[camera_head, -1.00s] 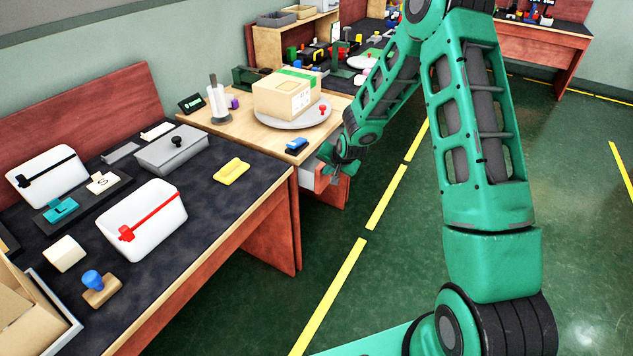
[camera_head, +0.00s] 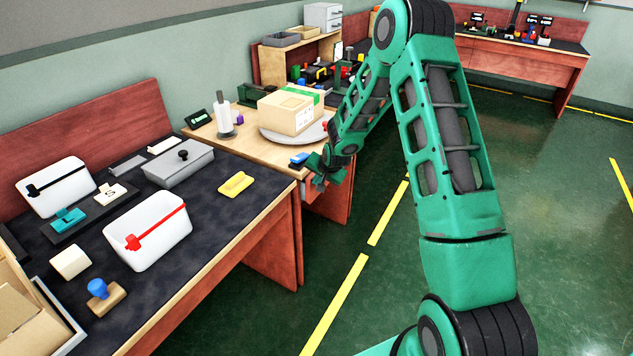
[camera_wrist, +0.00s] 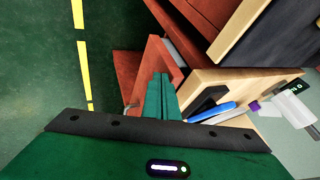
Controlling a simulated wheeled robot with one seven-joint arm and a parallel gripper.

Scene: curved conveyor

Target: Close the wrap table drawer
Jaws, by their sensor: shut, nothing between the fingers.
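The wrap table (camera_head: 255,150) has a light wood top and red sides, and stands beyond the dark-topped table. Its drawer has a red front (camera_wrist: 160,62) in the wrist view, with a narrow grey strip beside it and a grey handle near its lower edge. My gripper (camera_head: 322,178) is at the wrap table's aisle side, just below the top's edge. In the wrist view its fingers (camera_wrist: 161,84) are together, empty, and overlap the drawer front. I cannot tell whether they touch it. In the head view my gripper hides most of the drawer, so its exact opening is unclear.
A cardboard box (camera_head: 288,110) sits on a round grey turntable (camera_head: 270,134) on the wrap table. A blue-topped item (camera_head: 299,159) lies near its edge. The dark-topped table (camera_head: 215,215) stands at left. The green aisle floor (camera_head: 570,230) is open at right.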

